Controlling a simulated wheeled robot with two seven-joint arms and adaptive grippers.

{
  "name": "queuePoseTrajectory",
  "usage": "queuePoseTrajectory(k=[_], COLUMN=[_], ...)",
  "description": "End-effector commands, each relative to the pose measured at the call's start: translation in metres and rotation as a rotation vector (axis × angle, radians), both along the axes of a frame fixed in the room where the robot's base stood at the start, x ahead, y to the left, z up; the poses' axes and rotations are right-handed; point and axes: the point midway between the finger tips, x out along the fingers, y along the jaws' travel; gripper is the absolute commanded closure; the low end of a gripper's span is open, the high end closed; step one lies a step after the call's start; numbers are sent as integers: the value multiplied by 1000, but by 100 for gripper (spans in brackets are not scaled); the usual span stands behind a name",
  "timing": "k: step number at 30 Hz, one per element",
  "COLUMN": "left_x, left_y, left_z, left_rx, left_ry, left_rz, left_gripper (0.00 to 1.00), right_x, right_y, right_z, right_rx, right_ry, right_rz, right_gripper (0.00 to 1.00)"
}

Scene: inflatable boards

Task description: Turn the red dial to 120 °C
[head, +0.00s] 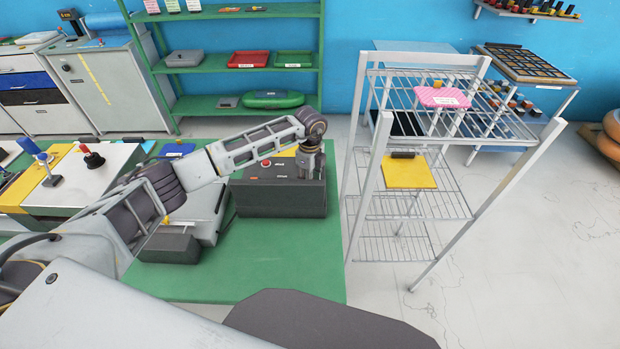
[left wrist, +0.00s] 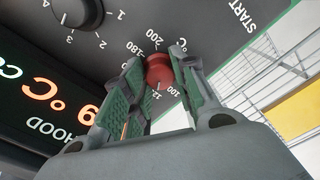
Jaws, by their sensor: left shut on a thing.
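The red dial (left wrist: 159,70) shows in the left wrist view on a dark panel, ringed by white numbers; 200, 180, 100 and part of 120 are readable. My left gripper (left wrist: 157,62) is shut on the dial, one green-padded finger on each side. I cannot clearly tell where the dial's pointer stands. The panel's lit orange display (left wrist: 50,98) is partly hidden by a finger. In the head view, my left gripper (head: 310,155) reaches down onto the dark control box (head: 280,196), hiding the dial. My right gripper is not in view.
The box stands on a green table (head: 275,266). A smaller black knob (left wrist: 76,12) with numbers is beside the display. A wire rack (head: 408,205) with a yellow board (head: 408,173) stands to the right. Green shelves (head: 215,64) stand behind.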

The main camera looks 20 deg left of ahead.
Motion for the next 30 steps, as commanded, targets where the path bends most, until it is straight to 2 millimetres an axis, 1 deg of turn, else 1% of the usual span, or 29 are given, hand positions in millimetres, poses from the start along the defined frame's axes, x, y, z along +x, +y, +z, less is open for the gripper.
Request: queuePoseTrajectory(k=[3,4,9,22,26,30], left_x=[1,1,1,0,1,1], left_y=[0,0,0,0,0,0], left_z=[1,1,1,3,10,24], left_rx=[0,0,-1,0,-2,-2], left_ry=[-2,-2,-2,-1,-2,-3], left_rz=[0,0,0,-1,-1,-2], left_gripper=[96,71,49,49,49,49], right_x=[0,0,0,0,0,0], right_y=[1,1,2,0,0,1], right_z=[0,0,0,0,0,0], right_rx=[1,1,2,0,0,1], right_ry=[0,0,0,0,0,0], right_rz=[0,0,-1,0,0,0], right_gripper=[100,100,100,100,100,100])
